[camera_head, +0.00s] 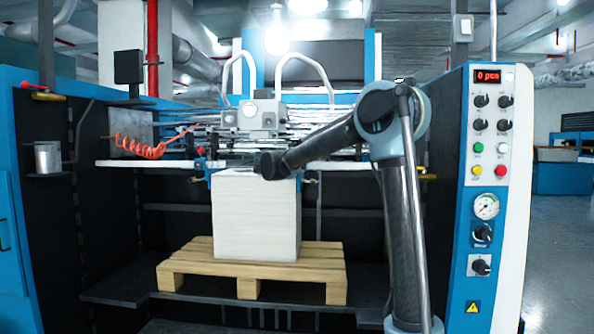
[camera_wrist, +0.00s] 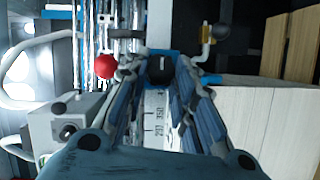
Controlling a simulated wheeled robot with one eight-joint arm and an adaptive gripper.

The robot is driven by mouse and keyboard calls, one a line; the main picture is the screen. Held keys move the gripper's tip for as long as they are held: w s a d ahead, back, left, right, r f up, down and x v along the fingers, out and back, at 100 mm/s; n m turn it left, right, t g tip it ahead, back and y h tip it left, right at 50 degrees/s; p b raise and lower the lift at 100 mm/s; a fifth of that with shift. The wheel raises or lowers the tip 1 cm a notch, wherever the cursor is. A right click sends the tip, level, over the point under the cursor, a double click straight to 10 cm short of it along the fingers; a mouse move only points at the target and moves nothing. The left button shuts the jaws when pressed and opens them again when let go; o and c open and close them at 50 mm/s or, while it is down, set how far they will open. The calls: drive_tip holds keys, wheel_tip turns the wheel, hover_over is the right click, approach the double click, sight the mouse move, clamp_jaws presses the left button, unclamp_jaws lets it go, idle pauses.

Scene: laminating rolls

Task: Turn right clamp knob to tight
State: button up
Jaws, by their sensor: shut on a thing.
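In the wrist view, the black clamp knob (camera_wrist: 160,70) sits on a blue block between the two fingertips of my gripper (camera_wrist: 157,66). My gripper is shut on this knob, with a finger on either side of it. The knob's turn position cannot be read. A white scale strip (camera_wrist: 155,118) with printed numbers runs below it, between the fingers. In the head view, the dark end of my arm is over the top of the white paper stack, and the held knob cannot be made out there.
A red ball knob (camera_wrist: 105,66) is close beside the left finger. The paper stack (camera_head: 256,225) stands on a wooden pallet (camera_head: 312,272). A control panel (camera_head: 488,150) is on the right.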

drive_tip(key=shift+f, duration=0.15)
drive_tip(key=o, duration=1.1)
drive_tip(key=shift+c, duration=0.2)
drive_tip(key=v, duration=1.2)
drive_tip(key=shift+w, duration=0.1)
